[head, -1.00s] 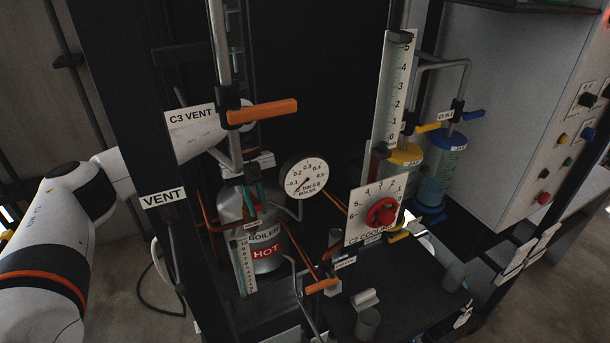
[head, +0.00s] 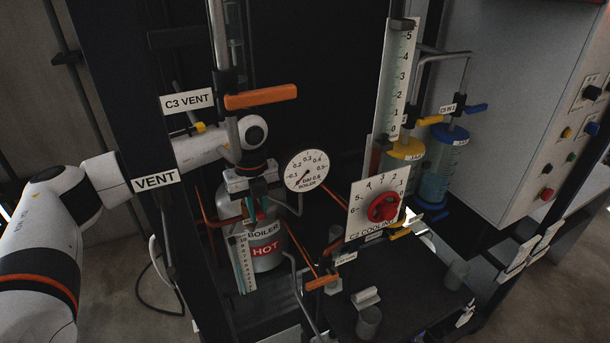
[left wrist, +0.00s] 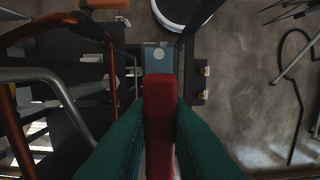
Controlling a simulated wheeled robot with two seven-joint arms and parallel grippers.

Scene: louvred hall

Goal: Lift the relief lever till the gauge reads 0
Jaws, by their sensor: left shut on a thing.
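The boiler gauge (head: 307,170) is a round white dial in the middle of the head view. Its needle points to the lower left, near the low end of the scale; the exact reading is too small to tell. My left gripper (head: 257,212) is above the boiler (head: 266,262), left of the gauge. In the left wrist view its teal fingers (left wrist: 160,135) are shut on a red lever (left wrist: 159,92), which lies between them. In the head view the lever is mostly hidden by the fingers. My right gripper is not in view.
A dark post with the VENT sign (head: 157,180) is in front of my arm. The C2 cooling panel (head: 375,208) with a red knob is to the right of the gauge.

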